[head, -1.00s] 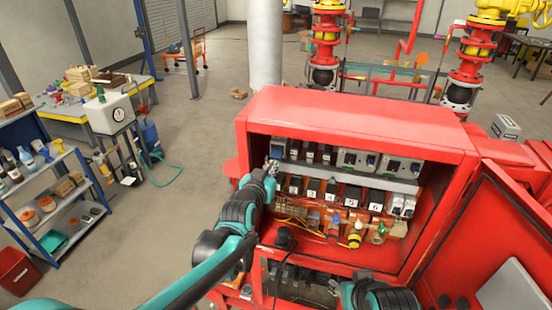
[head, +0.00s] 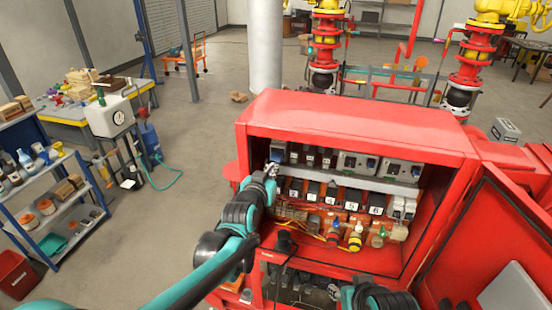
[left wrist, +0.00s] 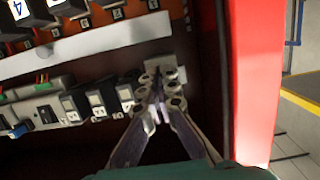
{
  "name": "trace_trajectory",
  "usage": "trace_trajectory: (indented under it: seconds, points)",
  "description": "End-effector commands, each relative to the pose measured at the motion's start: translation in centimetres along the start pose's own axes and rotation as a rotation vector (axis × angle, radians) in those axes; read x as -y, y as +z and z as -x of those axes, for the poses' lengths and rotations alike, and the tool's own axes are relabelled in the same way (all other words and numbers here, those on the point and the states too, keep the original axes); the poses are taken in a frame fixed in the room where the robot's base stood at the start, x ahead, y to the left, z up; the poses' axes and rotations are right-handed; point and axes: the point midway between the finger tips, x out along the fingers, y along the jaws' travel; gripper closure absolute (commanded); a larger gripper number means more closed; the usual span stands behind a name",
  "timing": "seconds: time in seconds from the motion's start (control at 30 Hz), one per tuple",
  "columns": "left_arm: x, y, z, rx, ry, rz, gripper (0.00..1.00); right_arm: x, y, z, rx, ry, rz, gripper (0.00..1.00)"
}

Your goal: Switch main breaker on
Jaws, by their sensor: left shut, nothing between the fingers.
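The upper row inside the red cabinet holds several breakers. The dark breaker at its left end (head: 279,151), apparently the main breaker, is partly hidden by my left gripper (head: 271,168). In the left wrist view, my left gripper (left wrist: 160,92) is shut and empty, its fingertips together at that end of the row. A dark switch body (left wrist: 132,79) is just beside the fingertips; I cannot tell if they touch it or how its lever stands. My right gripper (head: 334,288) is small and partly hidden low in front of the cabinet; its jaws are unclear.
The red cabinet (head: 350,115) stands open, its door (head: 490,240) swung out to the right. A pale rail (head: 350,180) separates the upper row from the numbered lower row. The cabinet's red side wall (left wrist: 255,80) is close to my left gripper.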

Motion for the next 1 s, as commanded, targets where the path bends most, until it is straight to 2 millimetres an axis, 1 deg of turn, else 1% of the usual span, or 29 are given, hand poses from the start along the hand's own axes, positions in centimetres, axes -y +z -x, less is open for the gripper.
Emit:
trace_trajectory:
  seconds: [0.53, 1.0]
  points:
    - [0.0, -0.1, 0.0, 0.0, 0.0, 0.0, 1.0, 0.0, 0.0, 0.1, 0.0, 0.0, 0.0, 0.6]
    - [0.0, -1.4, 0.3, -0.001, 0.0, 0.0, 1.0, 0.0, -0.6, 0.8, 0.0, 0.0, 0.0, 0.6]
